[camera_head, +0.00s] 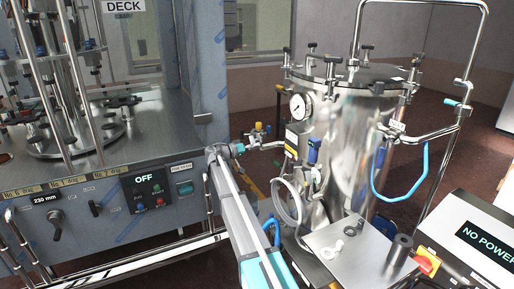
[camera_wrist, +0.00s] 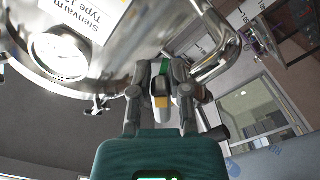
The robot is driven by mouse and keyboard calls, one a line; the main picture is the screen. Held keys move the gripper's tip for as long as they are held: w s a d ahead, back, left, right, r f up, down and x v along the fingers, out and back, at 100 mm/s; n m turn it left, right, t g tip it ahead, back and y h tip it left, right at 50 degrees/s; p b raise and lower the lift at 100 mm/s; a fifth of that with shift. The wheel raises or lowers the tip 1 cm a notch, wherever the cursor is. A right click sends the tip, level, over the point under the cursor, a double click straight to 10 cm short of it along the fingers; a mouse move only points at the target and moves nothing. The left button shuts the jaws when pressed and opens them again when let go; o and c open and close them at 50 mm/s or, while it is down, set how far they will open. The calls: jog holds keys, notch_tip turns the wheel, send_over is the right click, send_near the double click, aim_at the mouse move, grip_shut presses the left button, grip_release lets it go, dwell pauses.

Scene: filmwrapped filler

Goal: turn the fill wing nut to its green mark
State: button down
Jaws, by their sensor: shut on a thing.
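My gripper (camera_wrist: 160,88) is in the middle of the wrist view, its two dark fingers shut on a small grey part, which I take to be the fill wing nut (camera_wrist: 159,88). An orange-yellow patch shows on its near end. A green patch (camera_wrist: 163,67) shows just beyond it, between the fingers. Whether the nut lines up with the green is too small to tell. In the head view my arm reaches up from the bottom to the left side of the steel vessel (camera_head: 345,140). The nut cannot be made out clearly there.
The vessel's pressure gauge (camera_wrist: 62,52) is close to the fingers; it also shows in the head view (camera_head: 300,106). A bent steel pipe (camera_wrist: 218,62) runs right of the fingers. The machine cabinet (camera_head: 150,185) stands left. A plate (camera_head: 345,245) with loose parts is at the lower right.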

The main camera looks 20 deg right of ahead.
jog(key=shift+w+f+m, duration=0.15)
jog(key=shift+f+m, duration=0.1)
jog(key=shift+m, duration=1.05)
jog(key=c, duration=0.6)
grip_release()
jog(key=shift+w, duration=0.1)
jog(key=shift+a, duration=0.15)
jog(key=a, duration=1.1)
jog(key=shift+s+a, duration=0.2)
jog(key=shift+a, duration=0.2)
